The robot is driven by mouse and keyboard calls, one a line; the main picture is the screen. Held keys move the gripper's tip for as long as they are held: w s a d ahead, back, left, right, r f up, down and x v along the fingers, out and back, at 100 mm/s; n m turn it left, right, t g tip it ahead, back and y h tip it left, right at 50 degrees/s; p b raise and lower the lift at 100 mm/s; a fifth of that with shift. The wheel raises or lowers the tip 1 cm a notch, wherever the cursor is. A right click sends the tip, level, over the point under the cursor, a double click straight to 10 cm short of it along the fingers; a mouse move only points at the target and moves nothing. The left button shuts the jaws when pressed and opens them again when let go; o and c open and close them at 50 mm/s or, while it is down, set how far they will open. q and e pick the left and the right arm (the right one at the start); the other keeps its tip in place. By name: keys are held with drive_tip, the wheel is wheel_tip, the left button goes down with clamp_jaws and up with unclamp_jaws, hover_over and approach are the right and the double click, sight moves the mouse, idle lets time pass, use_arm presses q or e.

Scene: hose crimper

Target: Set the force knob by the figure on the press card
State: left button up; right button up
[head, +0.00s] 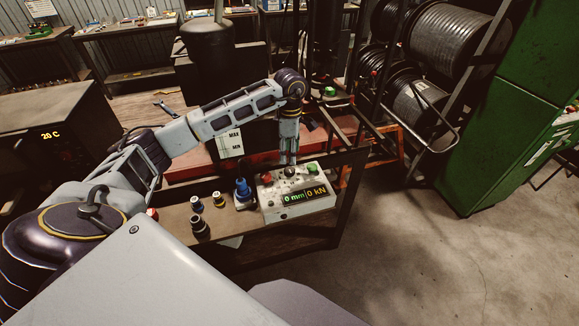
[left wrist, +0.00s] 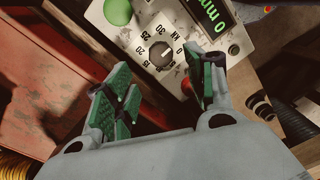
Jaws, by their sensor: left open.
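The force knob (left wrist: 160,54) is a dark round knob on the pale control box (left wrist: 225,12), ringed by a printed kN scale. Its pale pointer mark seems turned towards the 0 side, but it is small. In the head view the control box (head: 296,209) stands on the bench and its display reads 0 mm and 0 kN. My left gripper (head: 289,158) reaches down over the back of the box. In the left wrist view its green-padded fingers (left wrist: 168,88) are open and empty, with the knob beyond them. I cannot make out a press card. My right gripper is not in view.
A red button (head: 267,178) and a green button (left wrist: 117,11) are on the box. A blue fitting (head: 242,190) and several small fittings (head: 199,224) stand left of the box. A white MAX/MIN label (head: 231,144) is behind. Floor is clear at right.

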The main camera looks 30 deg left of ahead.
sight(290, 169)
use_arm(q)
drive_tip(key=shift+s+d+f+p, duration=0.1)
drive_tip(key=shift+f+p, duration=0.2)
drive_tip(key=shift+f, duration=1.5)
drive_tip(key=shift+s+f+p, duration=0.1)
drive_tip(key=shift+f+p, duration=0.2)
drive_tip(key=shift+f, duration=1.5)
drive_tip(key=c, duration=1.1)
drive_tip(key=shift+o, duration=0.2)
